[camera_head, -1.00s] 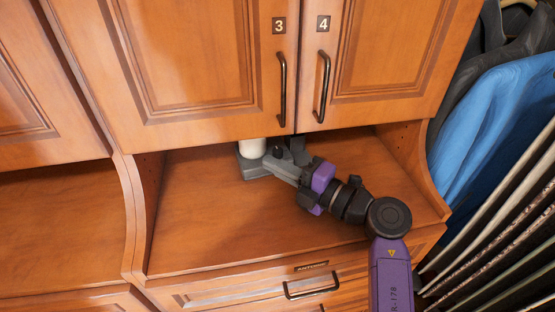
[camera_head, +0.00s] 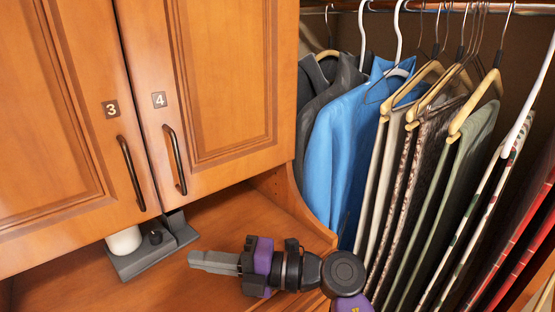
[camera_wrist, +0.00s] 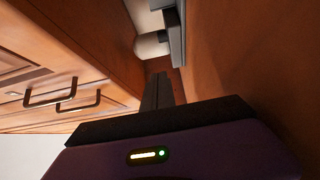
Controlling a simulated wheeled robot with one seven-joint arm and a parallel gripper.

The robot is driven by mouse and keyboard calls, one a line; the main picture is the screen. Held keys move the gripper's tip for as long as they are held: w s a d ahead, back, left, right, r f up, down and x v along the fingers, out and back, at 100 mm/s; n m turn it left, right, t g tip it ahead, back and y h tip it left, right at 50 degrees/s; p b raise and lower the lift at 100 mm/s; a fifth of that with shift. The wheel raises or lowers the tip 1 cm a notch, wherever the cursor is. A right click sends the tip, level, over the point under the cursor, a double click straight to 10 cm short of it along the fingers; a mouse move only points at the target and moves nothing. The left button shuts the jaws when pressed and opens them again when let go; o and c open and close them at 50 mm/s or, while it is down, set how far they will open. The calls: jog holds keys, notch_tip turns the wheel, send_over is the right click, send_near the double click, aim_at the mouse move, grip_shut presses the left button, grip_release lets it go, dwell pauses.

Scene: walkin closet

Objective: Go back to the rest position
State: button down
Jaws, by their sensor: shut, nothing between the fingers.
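My gripper (camera_head: 212,262) is in the head view above the wooden shelf (camera_head: 140,285), with its fingers together and pointing left. Nothing is between the fingers. In the wrist view my gripper (camera_wrist: 157,90) points ahead along the shelf. A grey stand (camera_head: 155,252) with a white cylindrical object (camera_head: 124,241) and a small black knob sits on the shelf under the cabinet, apart from my gripper. The stand's grey side (camera_wrist: 176,35) and the white object (camera_wrist: 151,45) also show in the wrist view. The top of the white object is hidden by the cabinet in the head view.
Closed cabinet doors marked 3 (camera_head: 62,120) and 4 (camera_head: 220,80) hang over the shelf, with dark handles. To the right hang a blue garment (camera_head: 345,140), dark jackets and several trousers on hangers, close to my arm. The shelf's front left is bare.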

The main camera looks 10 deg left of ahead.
jog(key=d+r+m+t+y, duration=0.2)
jog(key=d+r+t+y, duration=0.2)
jog(key=r, duration=0.5)
jog(key=s+d+f+m+t+h, duration=0.2)
jog(key=d+m+t, duration=0.6)
jog(key=s+d+f+m+t+h, duration=0.1)
jog(key=s+d+m+t+h, duration=0.2)
jog(key=d+m+t, duration=0.45)
jog(key=s+d+f+m+h, duration=1.4)
jog(key=s+d+m+h, duration=0.2)
jog(key=s+d+m, duration=0.15)
jog(key=s+d+f+g, duration=0.1)
jog(key=s+g, duration=0.1)
jog(key=s, duration=0.3)
jog(key=s+d+f+m+g+h, duration=0.1)
jog(key=s+d+f+g, duration=0.1)
jog(key=s, duration=0.3)
jog(key=shift+s+f, duration=0.3)
jog(key=shift+s, duration=0.1)
